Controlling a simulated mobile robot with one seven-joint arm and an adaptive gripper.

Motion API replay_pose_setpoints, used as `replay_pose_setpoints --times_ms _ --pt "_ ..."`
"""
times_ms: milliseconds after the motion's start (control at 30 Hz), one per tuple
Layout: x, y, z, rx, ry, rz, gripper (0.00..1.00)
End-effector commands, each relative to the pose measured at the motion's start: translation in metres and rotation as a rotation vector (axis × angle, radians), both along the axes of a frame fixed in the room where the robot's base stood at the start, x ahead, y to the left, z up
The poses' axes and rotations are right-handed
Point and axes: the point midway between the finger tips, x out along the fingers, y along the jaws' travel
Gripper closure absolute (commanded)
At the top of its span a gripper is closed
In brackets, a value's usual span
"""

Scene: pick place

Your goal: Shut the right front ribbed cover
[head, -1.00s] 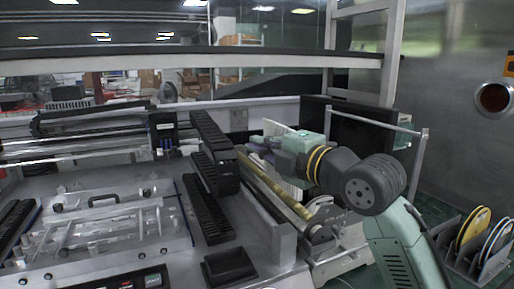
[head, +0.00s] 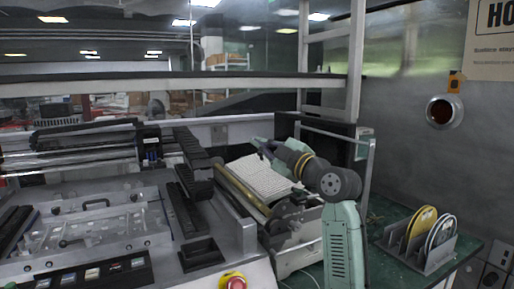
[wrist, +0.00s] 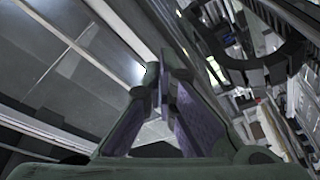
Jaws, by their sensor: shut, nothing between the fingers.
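The ribbed cover (head: 260,177) is a white panel with fine ridges, on the right front of the machine in the head view. It slopes beside a brass-coloured roller (head: 240,190); I cannot tell whether it is fully down. My gripper (head: 262,147) is just above the far edge of the cover, at its upper right. I cannot tell whether it touches the cover. In the wrist view my gripper (wrist: 160,76) has its purple-padded fingers shut with nothing between them. The ribbed cover cannot be made out in the wrist view.
A black cable chain (head: 193,162) stands left of the roller. A glass-and-metal frame (head: 372,150) rises behind my arm. A rack of discs (head: 425,240) stands on the green surface at right. A red button (head: 234,283) is at the front edge.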

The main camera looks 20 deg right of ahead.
Motion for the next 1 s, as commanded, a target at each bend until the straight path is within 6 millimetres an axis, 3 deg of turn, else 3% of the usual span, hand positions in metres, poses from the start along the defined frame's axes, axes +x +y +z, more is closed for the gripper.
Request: replay_pose_setpoints --times_ms 333,1000 --pt "0.002 -0.023 -0.007 0.168 0.006 0.0 1.0" --pt "0.002 -0.028 -0.008 0.206 0.007 0.0 1.0"
